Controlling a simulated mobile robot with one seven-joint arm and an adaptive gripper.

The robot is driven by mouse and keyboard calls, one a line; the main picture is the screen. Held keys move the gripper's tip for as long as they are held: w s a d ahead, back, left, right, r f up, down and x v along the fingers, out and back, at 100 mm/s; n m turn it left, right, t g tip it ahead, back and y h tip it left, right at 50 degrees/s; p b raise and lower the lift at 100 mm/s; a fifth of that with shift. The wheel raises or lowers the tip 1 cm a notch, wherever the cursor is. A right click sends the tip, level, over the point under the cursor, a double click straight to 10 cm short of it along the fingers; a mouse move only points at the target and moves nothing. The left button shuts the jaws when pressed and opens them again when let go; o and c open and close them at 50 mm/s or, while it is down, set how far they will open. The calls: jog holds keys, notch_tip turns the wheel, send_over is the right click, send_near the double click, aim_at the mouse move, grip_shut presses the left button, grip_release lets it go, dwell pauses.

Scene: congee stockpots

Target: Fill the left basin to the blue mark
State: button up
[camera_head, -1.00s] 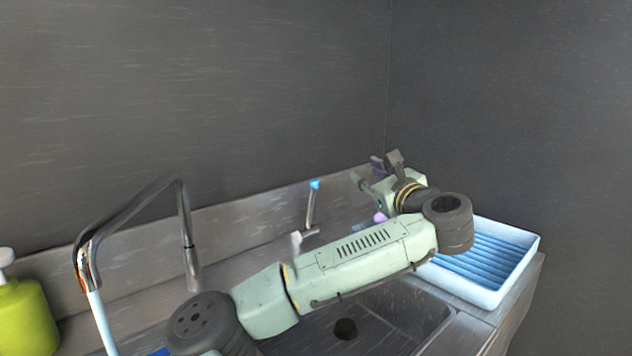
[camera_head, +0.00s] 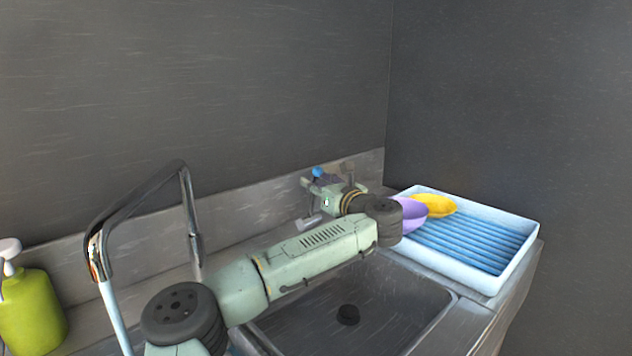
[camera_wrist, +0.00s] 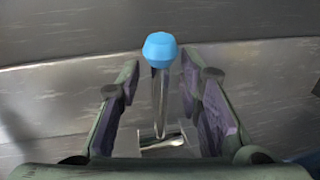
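A lever with a blue knob (camera_head: 317,172) stands at the back of the sink. My gripper (camera_head: 327,178) is at this lever. In the wrist view the open fingers stand on either side of the metal stem, with the blue knob (camera_wrist: 161,49) showing between and beyond the fingertips. I see a gap on both sides, so no grip shows. The chrome tap (camera_head: 130,215) arches at the left, and a pale blue-white stream (camera_head: 115,318) drops from its spout. The left basin is largely out of frame and behind my arm; its water level and mark cannot be made out.
The right basin (camera_head: 400,310) is empty with a dark drain (camera_head: 347,315). A white-and-blue drying rack (camera_head: 480,280) at the right holds a purple bowl (camera_head: 411,211) and a yellow one (camera_head: 435,205). A green soap bottle (camera_head: 30,310) stands far left. Walls close the back and right.

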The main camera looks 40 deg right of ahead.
jog(key=shift+w, duration=0.3)
jog(key=shift+c, duration=0.5)
grip_shut()
